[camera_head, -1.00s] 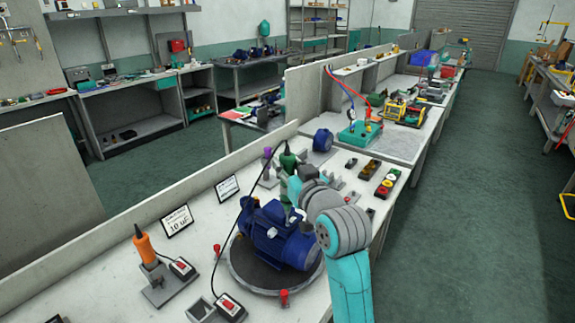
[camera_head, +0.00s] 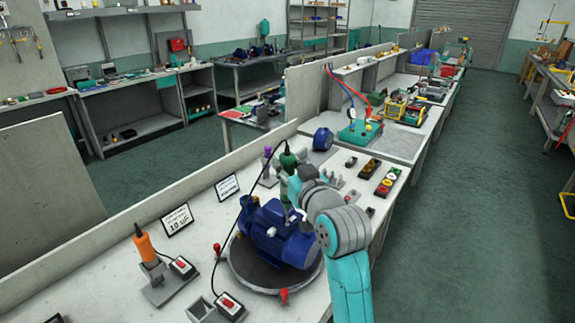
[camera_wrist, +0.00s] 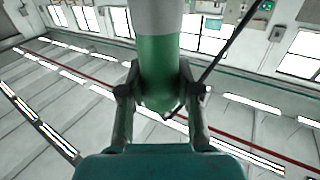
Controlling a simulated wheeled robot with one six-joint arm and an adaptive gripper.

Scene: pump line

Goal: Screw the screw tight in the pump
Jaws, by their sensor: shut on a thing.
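The blue pump (camera_head: 270,235) sits on a round dark turntable (camera_head: 245,272) on the bench in the head view. My gripper (camera_wrist: 160,98) is shut on a green power screwdriver (camera_wrist: 158,62), with one finger on each side of its body. In the head view the green screwdriver (camera_head: 288,160) shows just behind the pump, beyond my arm, with a black cable running from it. My arm and the pump hide the screwdriver's tip. No screw can be made out, so I cannot tell whether the tip touches one.
Red knobs surround the turntable. Small trays (camera_head: 385,187) and a blue motor part (camera_head: 323,140) lie farther along the bench. A low back wall edges it.

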